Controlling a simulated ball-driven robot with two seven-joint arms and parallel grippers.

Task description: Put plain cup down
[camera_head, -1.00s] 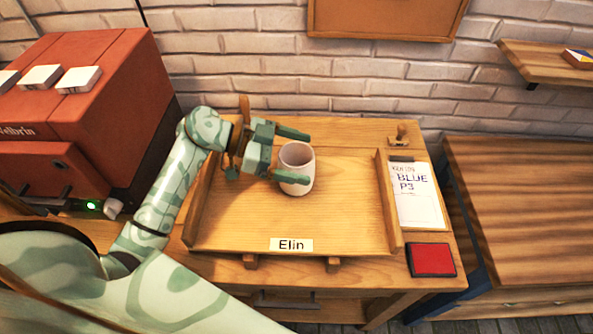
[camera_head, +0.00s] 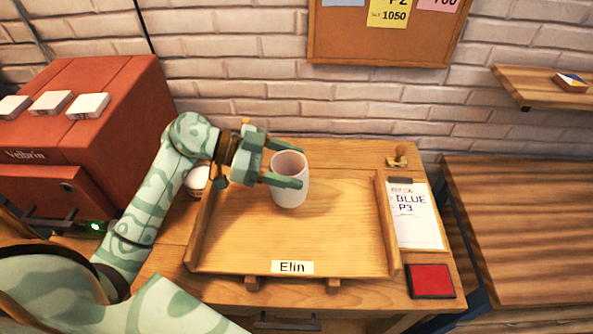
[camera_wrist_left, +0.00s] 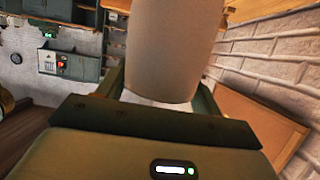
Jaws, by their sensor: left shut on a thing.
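The plain cup (camera_head: 289,192) is whitish and upright, over the back middle of the wooden tray (camera_head: 330,245) labelled "Elin". My left gripper (camera_head: 288,165) is shut on the cup, with one green finger on each side of it. From the head view I cannot tell whether the cup's base touches the tray or hangs above it. In the left wrist view the cup (camera_wrist_left: 172,50) fills the space between the fingers and shows a plain surface. My right gripper is in neither view.
A red machine (camera_head: 110,120) stands at the left. Another white vessel (camera_head: 197,181) is partly hidden behind my left arm. A clipboard (camera_head: 415,220) reading "BLUE P3", a small stamp-like object (camera_head: 397,157) and a red pad (camera_head: 431,281) lie right of the tray. The tray's front is clear.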

